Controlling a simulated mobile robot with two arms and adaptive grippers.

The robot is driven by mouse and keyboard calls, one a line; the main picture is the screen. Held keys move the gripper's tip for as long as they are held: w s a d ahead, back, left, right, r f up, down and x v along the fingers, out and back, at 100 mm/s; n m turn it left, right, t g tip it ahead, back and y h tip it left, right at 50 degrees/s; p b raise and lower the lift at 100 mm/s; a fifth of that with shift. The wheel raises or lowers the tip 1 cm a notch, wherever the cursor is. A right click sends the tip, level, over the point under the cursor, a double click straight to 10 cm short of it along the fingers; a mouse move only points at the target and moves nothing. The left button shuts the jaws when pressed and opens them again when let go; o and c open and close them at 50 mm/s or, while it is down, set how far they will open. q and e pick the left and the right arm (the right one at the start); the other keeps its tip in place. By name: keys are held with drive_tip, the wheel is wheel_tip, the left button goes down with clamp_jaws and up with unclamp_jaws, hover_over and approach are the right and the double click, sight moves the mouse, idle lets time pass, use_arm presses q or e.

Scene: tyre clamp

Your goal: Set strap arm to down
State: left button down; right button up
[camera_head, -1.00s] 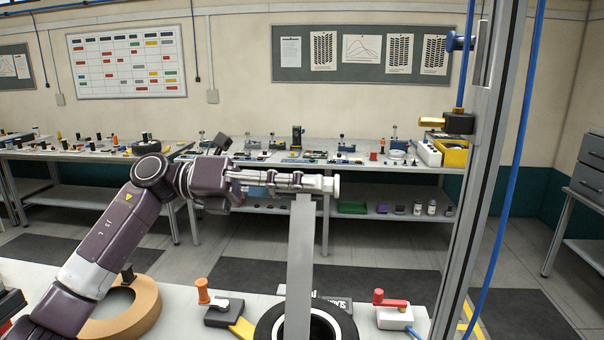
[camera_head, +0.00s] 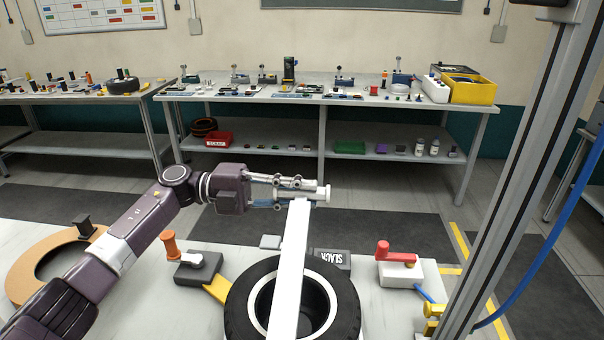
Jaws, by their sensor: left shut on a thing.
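The strap arm (camera_head: 292,262) is a long flat pale bar that rises, tilted, across the tyre (camera_head: 346,297). Its near end runs out of the bottom of the picture. A pale round cross handle (camera_head: 322,193) sits at its raised far end, above the tyre's far side. My left gripper (camera_head: 297,187) comes in from the left and is shut on this handle. The fingers hide part of the handle. The tyre lies flat on the white worktop. My right gripper is not in view.
An orange-knobbed clamp (camera_head: 190,264) stands left of the tyre, a red-handled block (camera_head: 399,265) right of it. A tan ring (camera_head: 30,260) lies far left. A grey upright post (camera_head: 520,180) stands at right.

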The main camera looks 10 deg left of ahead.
use_arm(q)
wheel_tip(320, 180, down, 7)
drive_tip(key=w+n+b, duration=0.1)
drive_tip(key=n+b, duration=0.1)
drive_tip(key=shift+r, duration=0.2)
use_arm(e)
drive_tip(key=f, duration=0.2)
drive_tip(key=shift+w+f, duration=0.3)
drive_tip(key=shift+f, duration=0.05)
use_arm(q)
drive_tip(key=shift+a, duration=0.1)
drive_tip(key=c, duration=1.7)
unclamp_jaws()
drive_tip(key=shift+c, duration=0.2)
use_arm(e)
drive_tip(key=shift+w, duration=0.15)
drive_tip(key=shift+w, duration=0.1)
use_arm(q)
drive_tip(key=a, duration=1.2)
